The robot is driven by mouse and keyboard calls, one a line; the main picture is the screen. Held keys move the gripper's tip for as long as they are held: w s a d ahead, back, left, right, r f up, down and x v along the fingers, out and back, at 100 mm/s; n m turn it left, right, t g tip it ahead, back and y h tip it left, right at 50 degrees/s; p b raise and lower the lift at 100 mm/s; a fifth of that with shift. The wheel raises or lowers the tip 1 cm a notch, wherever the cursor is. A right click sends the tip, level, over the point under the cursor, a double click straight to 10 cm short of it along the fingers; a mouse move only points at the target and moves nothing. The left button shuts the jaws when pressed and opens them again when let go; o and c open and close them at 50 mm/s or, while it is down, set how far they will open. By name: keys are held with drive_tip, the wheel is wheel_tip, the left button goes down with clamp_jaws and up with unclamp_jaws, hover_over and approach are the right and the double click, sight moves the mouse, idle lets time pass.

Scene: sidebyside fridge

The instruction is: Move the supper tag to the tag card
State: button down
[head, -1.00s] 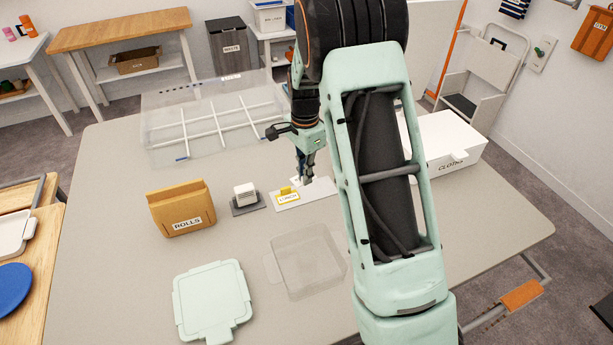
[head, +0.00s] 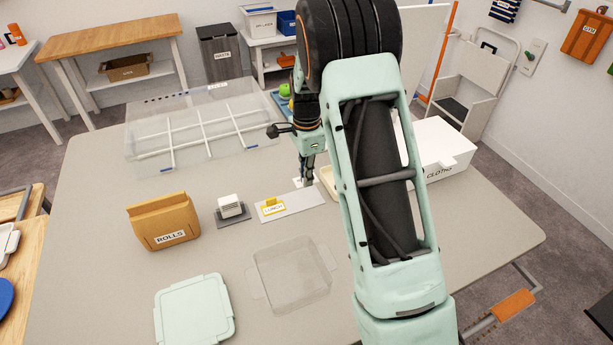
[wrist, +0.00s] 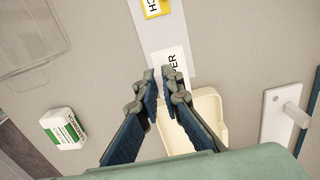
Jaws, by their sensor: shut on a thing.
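The supper tag (wrist: 172,62) is a white card with black letters, of which "PER" shows in the wrist view. My gripper (wrist: 164,72) is shut on its near edge. The tag card (head: 275,209) is a flat grey strip on the table. It also shows in the wrist view (wrist: 180,22), with the held tag over its near end. I cannot tell whether the tag touches it. In the head view my gripper (head: 306,183) is at the card's right end, mostly hiding the supper tag.
A cream tray (wrist: 220,102) lies under my gripper's right side. A white cloths box (head: 440,145) is to the right.

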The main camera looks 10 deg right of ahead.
drive_tip(key=b, duration=0.4)
hover_over(307, 202)
drive_tip(key=shift+w+f, duration=0.1)
drive_tip(key=shift+f, duration=2.8)
drive_tip(key=shift+f, duration=0.9)
drive_tip(key=c, duration=2)
unclamp_jaws()
drive_tip(key=shift+r, duration=0.1)
wheel_tip(307, 202, up, 12)
drive_tip(key=shift+f, duration=0.1)
